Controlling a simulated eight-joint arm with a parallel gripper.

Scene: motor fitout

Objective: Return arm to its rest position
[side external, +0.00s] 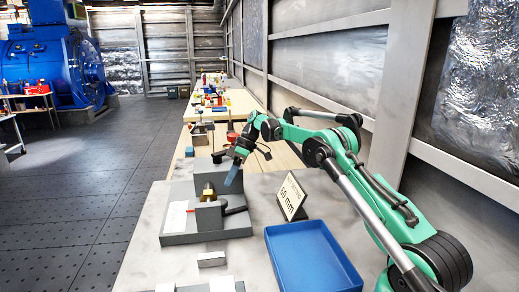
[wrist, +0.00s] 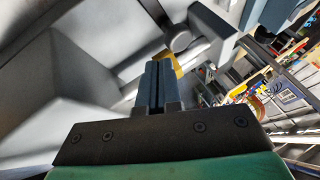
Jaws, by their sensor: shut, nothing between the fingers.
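My green arm reaches over the metal work table (side external: 265,200) from the right in the side external view. My gripper (side external: 231,180) hangs above the right side of a grey vise-like fixture (side external: 207,235), with its blue-grey fingers pointing down. In the wrist view the gripper's fingers (wrist: 155,80) are together with nothing held. A yellow brass-coloured piece (side external: 209,191) stands in the fixture, and part of it shows beyond the fingertips in the wrist view (wrist: 166,60). I cannot tell whether the fingers touch the fixture.
A blue tray (side external: 345,277) lies at the front right, appearing empty. A sign reading "50 mm" (side external: 291,197) stands beside the fixture. A small metal block (side external: 211,259) lies in front of it. Benches with tools (side external: 222,100) stretch behind. Metal wall panels (side external: 335,80) rise at the right.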

